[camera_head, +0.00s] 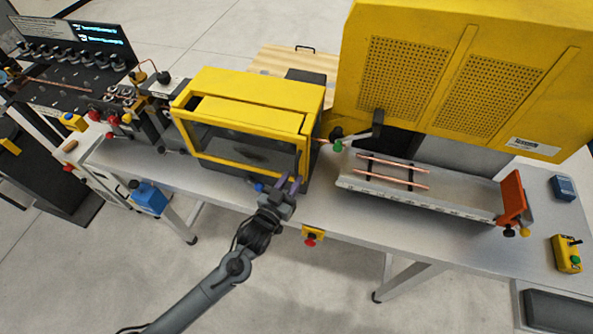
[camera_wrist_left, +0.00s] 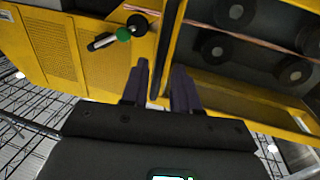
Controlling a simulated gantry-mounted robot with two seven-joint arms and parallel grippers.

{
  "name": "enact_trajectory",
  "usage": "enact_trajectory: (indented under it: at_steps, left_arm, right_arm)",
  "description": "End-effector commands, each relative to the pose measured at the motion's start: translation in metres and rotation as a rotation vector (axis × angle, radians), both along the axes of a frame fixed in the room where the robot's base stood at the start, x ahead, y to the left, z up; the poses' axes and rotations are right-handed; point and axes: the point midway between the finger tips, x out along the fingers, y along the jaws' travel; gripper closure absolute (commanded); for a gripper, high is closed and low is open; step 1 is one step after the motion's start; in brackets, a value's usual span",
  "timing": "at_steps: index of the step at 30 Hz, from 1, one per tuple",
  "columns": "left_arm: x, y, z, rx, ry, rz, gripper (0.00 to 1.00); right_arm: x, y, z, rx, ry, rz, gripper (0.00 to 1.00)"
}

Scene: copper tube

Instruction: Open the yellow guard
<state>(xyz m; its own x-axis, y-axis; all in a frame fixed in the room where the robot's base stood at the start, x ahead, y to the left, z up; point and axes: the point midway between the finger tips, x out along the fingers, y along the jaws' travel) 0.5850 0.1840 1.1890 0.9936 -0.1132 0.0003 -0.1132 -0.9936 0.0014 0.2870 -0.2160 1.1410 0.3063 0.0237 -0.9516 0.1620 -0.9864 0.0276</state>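The yellow guard (camera_head: 245,118) is a box-like cover with a dark window, seated shut over the middle of the bench machine. It also shows in the left wrist view as a yellow frame (camera_wrist_left: 235,92), with dark rollers (camera_wrist_left: 238,14) behind the window opening. A dark upright bar (camera_wrist_left: 168,45) runs along its edge. My left gripper (camera_head: 290,184) is at the guard's lower right front corner. In the left wrist view its two purple fingers (camera_wrist_left: 160,88) stand apart, with the bar between them; I cannot tell whether they touch it. My right gripper is in neither view.
A large yellow perforated cabinet (camera_head: 455,75) stands right of the guard. A grey tray (camera_head: 440,197) with copper tubes (camera_head: 395,170) and an orange end plate (camera_head: 512,195) lies before it. A red button on a yellow box (camera_head: 312,234) sits at the bench's front edge.

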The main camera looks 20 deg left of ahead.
Motion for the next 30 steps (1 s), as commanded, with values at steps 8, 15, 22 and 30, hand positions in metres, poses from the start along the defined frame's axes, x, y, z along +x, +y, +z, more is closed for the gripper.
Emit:
enact_trajectory:
  at_steps: [8, 15, 22, 30]
  left_arm:
    - [0.028, -0.003, 0.001, 0.0, 0.0, 0.0, 0.7]
    - [0.032, -0.004, 0.0, -0.001, 0.001, 0.0, 0.7]
    - [0.032, -0.004, 0.0, -0.001, 0.0, 0.0, 0.83]
    - [0.032, -0.004, 0.0, 0.0, 0.0, -0.001, 1.0]
  right_arm:
    - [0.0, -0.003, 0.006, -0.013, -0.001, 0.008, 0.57]
    - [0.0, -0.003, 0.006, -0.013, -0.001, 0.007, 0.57]
    - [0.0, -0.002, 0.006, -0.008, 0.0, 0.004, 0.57]
    - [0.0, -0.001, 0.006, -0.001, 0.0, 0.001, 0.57]
